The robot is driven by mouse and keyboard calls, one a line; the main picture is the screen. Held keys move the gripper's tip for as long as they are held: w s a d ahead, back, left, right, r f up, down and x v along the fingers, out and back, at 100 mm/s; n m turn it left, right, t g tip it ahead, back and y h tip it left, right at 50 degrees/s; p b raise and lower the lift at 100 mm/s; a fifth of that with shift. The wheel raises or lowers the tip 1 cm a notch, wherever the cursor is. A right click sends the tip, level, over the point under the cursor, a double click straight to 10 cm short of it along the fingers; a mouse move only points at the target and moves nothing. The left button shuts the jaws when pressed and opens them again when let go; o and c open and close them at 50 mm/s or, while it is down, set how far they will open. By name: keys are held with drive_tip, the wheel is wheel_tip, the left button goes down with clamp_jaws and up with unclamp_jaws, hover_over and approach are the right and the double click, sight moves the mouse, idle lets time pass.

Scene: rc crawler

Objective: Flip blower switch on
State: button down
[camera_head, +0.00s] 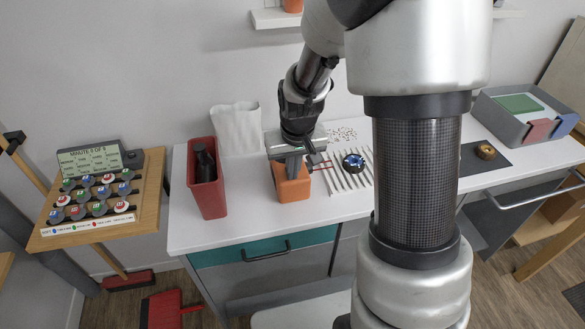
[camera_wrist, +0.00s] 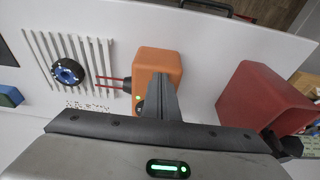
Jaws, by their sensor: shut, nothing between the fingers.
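An orange box (camera_head: 291,186), which looks like the blower, stands on the white counter. Two red prongs stick out of its side toward the slatted rack. In the wrist view the orange box (camera_wrist: 157,62) has a small green light and, beside it, a small dark and white part (camera_wrist: 140,106) that may be the switch. My gripper (camera_head: 293,168) points down at the box. Its fingers (camera_wrist: 163,90) are shut and empty, over or against the box near the green light. I cannot tell whether they touch it. The fingers partly hide that face.
A red bin (camera_head: 208,190) with a dark item in it stands left of the box. A white slatted rack (camera_head: 340,183) holds a dark and blue wheel (camera_head: 354,162) to the right. A white bag (camera_head: 236,128) stands behind. A grey tray (camera_head: 520,115) is at the far right.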

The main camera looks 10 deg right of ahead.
drive_tip(key=shift+w+r, duration=0.1)
drive_tip(key=shift+w+r, duration=0.3)
drive_tip(key=shift+w, duration=0.35)
drive_tip(key=shift+p, duration=0.3)
drive_tip(key=shift+r, duration=0.3)
drive_tip(key=p+v, duration=0.2)
drive_tip(key=v, duration=0.1)
drive_tip(key=shift+w+r+p, duration=0.1)
drive_tip(key=shift+w+p, duration=0.2)
drive_tip(key=shift+p, duration=0.05)
drive_tip(key=s+r, duration=0.5)
drive_tip(key=r, duration=0.4)
